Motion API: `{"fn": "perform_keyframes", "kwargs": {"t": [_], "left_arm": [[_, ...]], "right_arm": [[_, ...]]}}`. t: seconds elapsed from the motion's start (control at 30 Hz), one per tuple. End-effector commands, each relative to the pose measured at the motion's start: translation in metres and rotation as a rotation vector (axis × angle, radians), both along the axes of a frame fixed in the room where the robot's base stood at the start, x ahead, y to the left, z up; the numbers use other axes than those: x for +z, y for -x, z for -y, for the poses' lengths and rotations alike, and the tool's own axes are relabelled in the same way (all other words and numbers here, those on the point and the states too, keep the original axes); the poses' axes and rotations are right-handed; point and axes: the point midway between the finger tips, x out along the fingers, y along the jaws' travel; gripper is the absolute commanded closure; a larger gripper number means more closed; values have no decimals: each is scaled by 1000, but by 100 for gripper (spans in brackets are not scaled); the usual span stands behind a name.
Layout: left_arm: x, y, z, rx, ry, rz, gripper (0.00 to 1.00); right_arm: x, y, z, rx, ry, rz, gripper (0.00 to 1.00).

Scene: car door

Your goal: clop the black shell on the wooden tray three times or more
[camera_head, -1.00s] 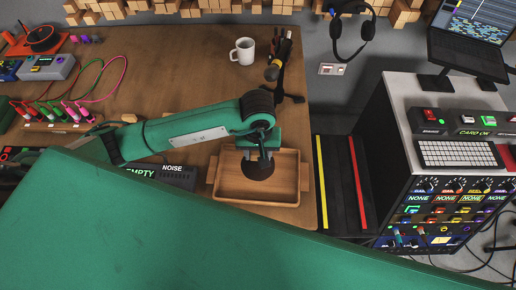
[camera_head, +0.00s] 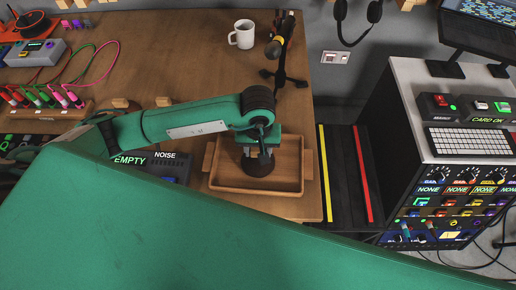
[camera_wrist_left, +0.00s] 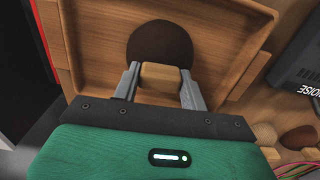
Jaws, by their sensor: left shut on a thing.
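My left gripper (camera_head: 258,148) is shut on the light wooden handle (camera_wrist_left: 160,82) of a dark round shell. The black shell (camera_head: 257,168) hangs below the fingers, over the floor of the wooden tray (camera_head: 296,165). In the left wrist view the shell (camera_wrist_left: 160,43) shows as a dark disc beyond the handle, inside the tray (camera_wrist_left: 230,55). I cannot tell whether it touches the tray floor. My right gripper is not in view.
A NOISE box (camera_head: 172,168) stands left of the tray. A black stand (camera_head: 284,70) and a white mug (camera_head: 242,34) are behind it. Rounded brown objects (camera_wrist_left: 299,137) lie beside the tray. The table's right edge is close to the tray.

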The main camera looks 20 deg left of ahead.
Motion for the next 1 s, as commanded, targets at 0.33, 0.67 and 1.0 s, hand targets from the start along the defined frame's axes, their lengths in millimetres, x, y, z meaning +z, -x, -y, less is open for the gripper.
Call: {"fn": "perform_keyframes", "kwargs": {"t": [0.33, 0.67, 1.0], "left_arm": [[-1, 0, 0, 0, 0, 0, 94], [29, 0, 0, -1, -1, 1, 94], [47, 0, 0, 0, -1, -1, 94]], "right_arm": [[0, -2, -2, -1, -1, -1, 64], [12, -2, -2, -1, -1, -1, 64], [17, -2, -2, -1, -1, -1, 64]]}}
